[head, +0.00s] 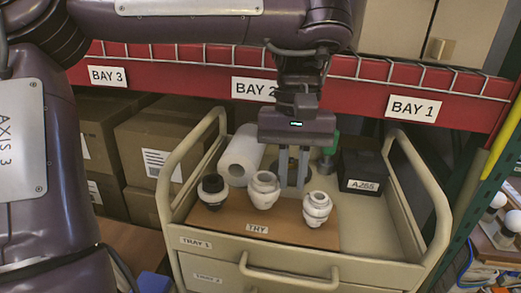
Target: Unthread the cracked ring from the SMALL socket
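The left one is a black-and-white socket (211,191). The other two are a white middle socket (264,190) and a white right socket (317,208), each with a collar-like ring. I cannot tell which ring is cracked or which socket is the small one for certain. My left gripper (293,184) points down just behind the row, between the middle and right sockets. Its fingers are apart with nothing visible between them. My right gripper is out of view.
The board lies in a cream cart (385,235) with raised tube handles. A white roll (241,156), a green-handled item (329,154) and a black box (362,170) stand at the back. Cardboard boxes (155,145) fill the shelf at left.

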